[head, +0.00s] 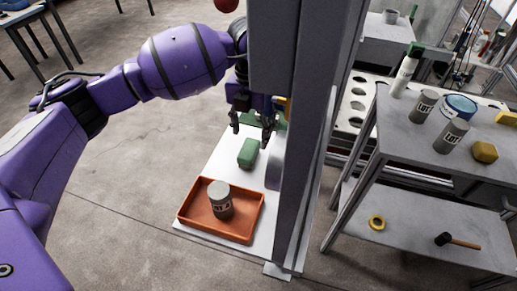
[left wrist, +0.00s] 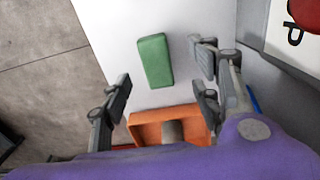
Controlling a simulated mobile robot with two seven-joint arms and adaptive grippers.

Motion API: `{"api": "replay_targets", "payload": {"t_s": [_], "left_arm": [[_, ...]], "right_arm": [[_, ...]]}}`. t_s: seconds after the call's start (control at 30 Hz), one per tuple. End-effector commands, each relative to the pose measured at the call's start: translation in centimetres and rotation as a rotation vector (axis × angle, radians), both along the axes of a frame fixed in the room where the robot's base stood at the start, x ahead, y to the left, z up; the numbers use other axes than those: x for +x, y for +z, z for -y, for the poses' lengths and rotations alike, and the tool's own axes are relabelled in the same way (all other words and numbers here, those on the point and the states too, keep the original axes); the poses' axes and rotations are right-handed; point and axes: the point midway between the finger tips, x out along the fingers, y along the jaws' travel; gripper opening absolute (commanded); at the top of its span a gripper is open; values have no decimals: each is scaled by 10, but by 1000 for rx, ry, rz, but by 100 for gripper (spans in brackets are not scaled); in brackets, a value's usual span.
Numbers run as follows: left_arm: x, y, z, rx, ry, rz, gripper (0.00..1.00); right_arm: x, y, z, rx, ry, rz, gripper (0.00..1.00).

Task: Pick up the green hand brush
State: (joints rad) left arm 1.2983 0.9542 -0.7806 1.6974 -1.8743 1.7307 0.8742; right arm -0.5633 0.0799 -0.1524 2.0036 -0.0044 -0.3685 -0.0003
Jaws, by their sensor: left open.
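A green block-like object (head: 248,152), plain enough that I cannot tell if it is the hand brush, lies on the white board (head: 222,157). It also shows in the left wrist view (left wrist: 154,61). More green (head: 246,118) shows behind my left gripper, partly hidden by its fingers and the grey post. My left gripper (head: 250,134) is open and empty, above the board and just behind the green block in the head view. In the left wrist view the gripper's fingers (left wrist: 163,86) stand apart. My right gripper is not in view.
An orange tray (head: 190,214) holding a grey can (head: 219,200) is at the board's near end. A tall grey post (head: 286,120) stands close on the right. Farther right, a grey shelf table (head: 405,124) carries cans, a bottle and a yellow block.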

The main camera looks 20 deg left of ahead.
Motion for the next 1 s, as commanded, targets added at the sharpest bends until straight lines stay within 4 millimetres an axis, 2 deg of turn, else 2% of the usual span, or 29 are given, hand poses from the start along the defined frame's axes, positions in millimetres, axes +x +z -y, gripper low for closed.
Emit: {"api": "replay_targets", "payload": {"t_s": [0.37, 0.6, 0.83, 1.0], "left_arm": [[-1, -39, -2, 0, 0, -5, 57], [0, -72, -4, 0, 0, -3, 57], [0, -75, -4, 0, 0, -2, 57], [0, -75, -4, 0, 0, -2, 35]], "right_arm": [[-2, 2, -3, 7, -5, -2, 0], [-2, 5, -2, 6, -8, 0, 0], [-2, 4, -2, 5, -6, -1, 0], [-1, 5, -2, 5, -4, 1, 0]]}}
